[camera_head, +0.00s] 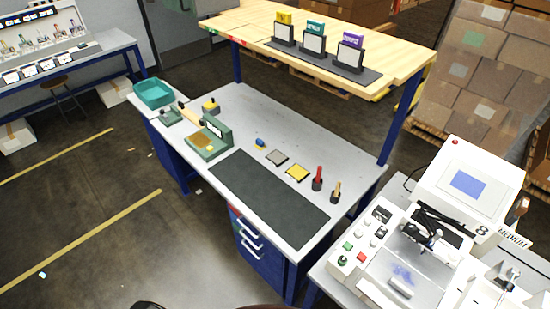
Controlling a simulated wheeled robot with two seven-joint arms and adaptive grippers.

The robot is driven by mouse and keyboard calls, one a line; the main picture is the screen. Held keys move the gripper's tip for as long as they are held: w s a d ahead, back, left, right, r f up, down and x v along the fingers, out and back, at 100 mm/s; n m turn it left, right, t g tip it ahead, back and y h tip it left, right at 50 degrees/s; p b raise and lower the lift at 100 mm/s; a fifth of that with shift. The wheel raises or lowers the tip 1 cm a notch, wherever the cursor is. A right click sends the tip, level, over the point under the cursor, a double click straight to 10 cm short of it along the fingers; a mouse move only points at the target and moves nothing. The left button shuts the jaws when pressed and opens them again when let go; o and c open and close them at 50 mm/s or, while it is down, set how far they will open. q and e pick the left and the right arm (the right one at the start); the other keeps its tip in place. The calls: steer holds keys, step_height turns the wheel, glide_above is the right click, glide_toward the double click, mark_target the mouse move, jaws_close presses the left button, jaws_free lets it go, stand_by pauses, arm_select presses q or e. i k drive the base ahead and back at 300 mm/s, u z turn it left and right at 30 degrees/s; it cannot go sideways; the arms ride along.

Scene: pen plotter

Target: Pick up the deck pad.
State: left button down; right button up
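I cannot tell for sure which thing is the deck pad. A light grey block (401,287) lies on the plotter's pale bed (380,270) at the lower right, near a blue drawn patch (403,273). On the grey workbench, a flat yellow pad (298,173) and a flat grey pad (277,158) lie beyond the dark mat (268,198). Neither of my grippers shows clearly. Only a dark sliver, likely part of me, shows at the bottom edge.
The white plotter (445,215) has a screen, buttons and a pen carriage. Red (318,178) and tan (336,191) upright tools stand on the workbench. A green device (208,138) and teal tray (153,92) are further left. A raised wooden shelf (385,50) overhangs the back.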

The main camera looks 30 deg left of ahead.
mark_target(260, 146)
steer(key=k, duration=1)
steer(key=u, duration=1.8)
steer(key=i, duration=3.75)
steer(key=z, duration=3.45)
